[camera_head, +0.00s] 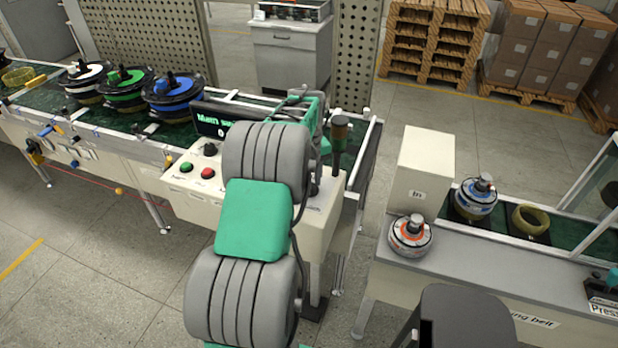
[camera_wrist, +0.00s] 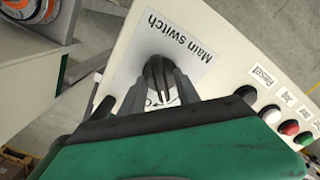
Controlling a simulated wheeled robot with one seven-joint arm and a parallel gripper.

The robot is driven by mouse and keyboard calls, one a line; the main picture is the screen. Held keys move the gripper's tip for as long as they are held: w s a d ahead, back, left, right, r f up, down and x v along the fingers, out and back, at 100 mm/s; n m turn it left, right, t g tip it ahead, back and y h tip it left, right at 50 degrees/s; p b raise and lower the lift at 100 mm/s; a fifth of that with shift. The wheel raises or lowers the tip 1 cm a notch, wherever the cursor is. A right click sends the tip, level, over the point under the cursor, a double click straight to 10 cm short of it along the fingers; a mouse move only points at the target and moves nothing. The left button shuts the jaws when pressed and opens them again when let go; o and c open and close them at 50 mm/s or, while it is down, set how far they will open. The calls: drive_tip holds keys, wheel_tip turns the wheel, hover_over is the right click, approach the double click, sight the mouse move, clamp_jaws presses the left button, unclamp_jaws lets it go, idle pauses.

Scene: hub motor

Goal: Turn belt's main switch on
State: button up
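The main switch (camera_wrist: 157,72) is a dark knob on a white plate labelled "Main switch", upside down in the wrist view. My gripper (camera_wrist: 160,84) has its two dark fingers apart, reaching towards the knob, one at each side of it. I cannot tell whether they touch it. In the head view my arm hides the switch and my gripper. A dark display (camera_head: 222,122) on the belt's control box shows "Main sw…" with a 0 under it, partly covered by my arm.
The belt (camera_head: 45,97) carries several reels. A second bench with an "In" box (camera_head: 424,170) stands right, across a floor gap.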

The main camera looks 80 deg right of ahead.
drive_tip(key=shift+c, duration=0.5)
clamp_jaws()
